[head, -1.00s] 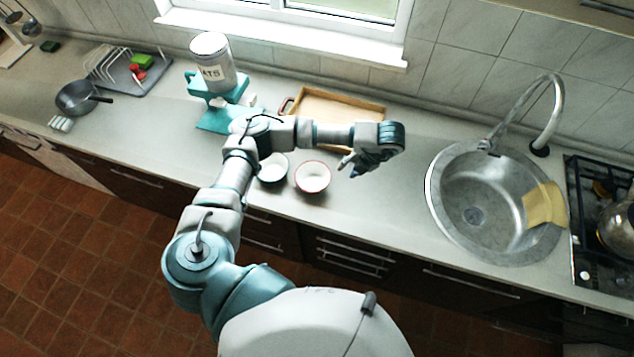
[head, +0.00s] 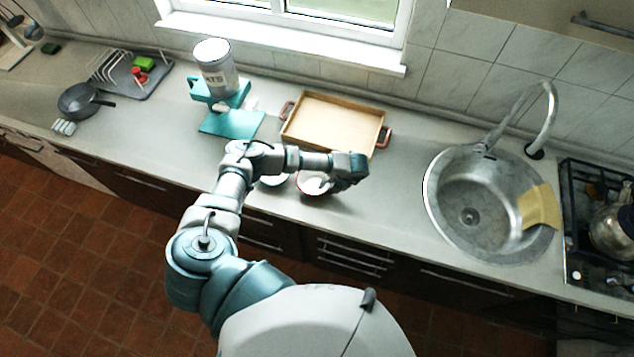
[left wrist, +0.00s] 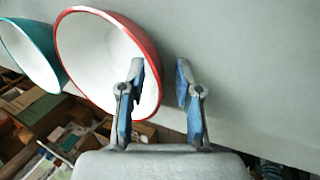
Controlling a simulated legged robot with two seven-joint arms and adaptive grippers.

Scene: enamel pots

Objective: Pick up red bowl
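The red bowl (head: 308,178), white inside with a red rim, stands on the counter beneath my left forearm, which hides part of it. My left gripper (head: 334,186) is at the bowl's right side in the head view. In the left wrist view the red bowl (left wrist: 105,55) fills the middle left. There my left gripper (left wrist: 158,88) is open, one finger overlapping the bowl's inside and the other to the right of the rim. The rim's right edge lies between the fingers. Whether either finger touches it, I cannot tell. My right gripper is not in view.
A teal bowl (left wrist: 28,55) stands close beside the red bowl. A wooden tray (head: 335,122) with red handles lies behind. A teal scale (head: 228,122) with a canister (head: 216,66) is back left. Counter right of the bowl is clear up to the sink (head: 480,205).

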